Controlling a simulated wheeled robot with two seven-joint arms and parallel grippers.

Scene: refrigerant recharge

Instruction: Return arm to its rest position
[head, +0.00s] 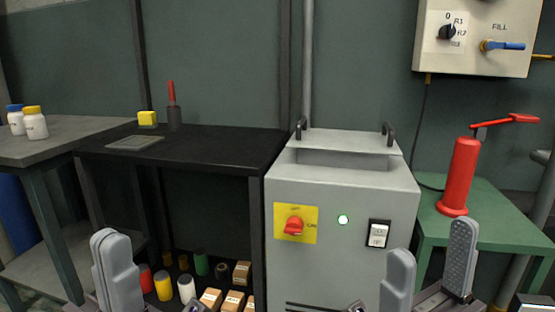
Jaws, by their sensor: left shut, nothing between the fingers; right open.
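My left gripper (112,242) is at the lower left of the head view, in front of the black table. Its two grey fingers are pressed together with nothing between them. My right gripper (431,242) is at the lower right, in front of the grey machine's right side and the green table. Its two fingers stand well apart with nothing between them. Both grippers point upward in the picture, and most of both arms is out of view below.
The grey machine (340,270) has a red knob (294,226), a lit round lamp (343,219) and a rocker switch (378,234). A red pump (460,175) stands on the green table (495,215). The black table (225,145) holds a yellow block (147,118). A wall box (475,45) hangs above.

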